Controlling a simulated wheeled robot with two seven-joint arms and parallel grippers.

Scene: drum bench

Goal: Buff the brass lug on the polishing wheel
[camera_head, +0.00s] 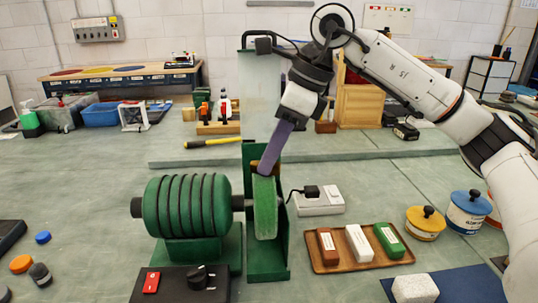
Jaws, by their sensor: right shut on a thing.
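The polishing wheel (265,215) is a pale green disc with a darker green guard behind and beside it. It sits on the shaft of a green ribbed motor (185,205). My right gripper (292,112) is above the wheel, shut on a long purple-grey bar (276,147). The bar tilts down to the left, and its lower end is at the wheel's top edge. I cannot tell whether it touches. A small brown patch shows beside that end; I cannot tell what it is. I cannot make out the brass lug. My left gripper is out of view.
A wooden tray (318,263) with brown, white and green bars lies to the right. Yellow (425,224) and blue (466,214) lidded pots stand beyond it. A switch box (180,284) sits in front of the motor. A white block (415,288) lies on a blue mat.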

